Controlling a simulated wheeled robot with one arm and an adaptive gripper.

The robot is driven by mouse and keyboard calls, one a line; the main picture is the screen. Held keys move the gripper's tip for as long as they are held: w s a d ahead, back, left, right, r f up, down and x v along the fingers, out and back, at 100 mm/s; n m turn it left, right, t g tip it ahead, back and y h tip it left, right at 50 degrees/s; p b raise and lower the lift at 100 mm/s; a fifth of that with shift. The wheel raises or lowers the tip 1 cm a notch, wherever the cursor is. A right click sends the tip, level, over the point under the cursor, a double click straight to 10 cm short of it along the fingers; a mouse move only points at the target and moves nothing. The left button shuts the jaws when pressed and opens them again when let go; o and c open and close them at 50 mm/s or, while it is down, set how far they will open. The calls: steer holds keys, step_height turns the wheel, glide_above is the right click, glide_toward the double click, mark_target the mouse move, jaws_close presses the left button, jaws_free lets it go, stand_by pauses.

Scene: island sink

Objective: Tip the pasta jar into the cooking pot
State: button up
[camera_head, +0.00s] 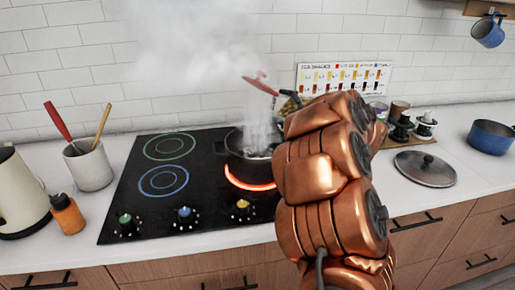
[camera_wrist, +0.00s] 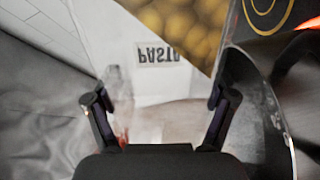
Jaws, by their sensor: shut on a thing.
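The pasta jar (camera_wrist: 190,90) fills the middle of the wrist view, with a "PASTA" label that appears upside down and golden pasta at the top. My gripper (camera_wrist: 162,104) is shut on the jar, one finger on each side. In the head view the gripper and most of the jar are hidden behind my copper arm. The cooking pot (camera_head: 234,146) stands on the glowing right burner, steaming, partly hidden by my arm. A dark curved wall with a bright rim, apparently the pot (camera_wrist: 268,110), shows close at the right of the wrist view.
A red-handled object (camera_head: 260,84) shows above the pot through steam. A pot lid (camera_head: 426,169) and blue pot (camera_head: 490,137) are at right. A utensil crock (camera_head: 89,165), orange bottle (camera_head: 67,214) and kettle (camera_head: 20,195) are at left. The cooktop's left burners (camera_head: 168,147) are clear.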

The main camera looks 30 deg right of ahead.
mark_target(259, 105)
steer(key=shift+a+f+n+b, duration=0.35)
steer(key=shift+a+n+b, duration=0.3)
steer(key=shift+b, duration=0.35)
steer(key=n+b, duration=0.1)
steer(key=b, duration=0.1)
steer(key=shift+s+a+f+b, duration=0.1)
steer(key=shift+a+f+b, duration=0.1)
steer(key=shift+b, duration=0.1)
steer(key=shift+a+r+n, duration=0.1)
steer(key=shift+r+n, duration=0.15)
steer(key=shift+n, duration=0.1)
steer(key=shift+b, duration=0.35)
steer(key=shift+a+r+n+b, duration=0.25)
steer(key=shift+r+n+b, duration=0.1)
steer(key=shift+n+b, duration=0.45)
steer(key=shift+a+f+n+b, duration=0.4)
steer(key=shift+n+b, duration=0.5)
steer(key=shift+b, duration=0.75)
steer(key=shift+s+a+r+n+b, duration=0.15)
steer(key=shift+a+r+n+b, duration=0.4)
steer(key=shift+n+b, duration=0.6)
steer(key=shift+a+r+n+b, duration=0.25)
steer(key=shift+a+n+b, duration=0.5)
steer(key=shift+n+b, duration=0.5)
stand_by(0.4)
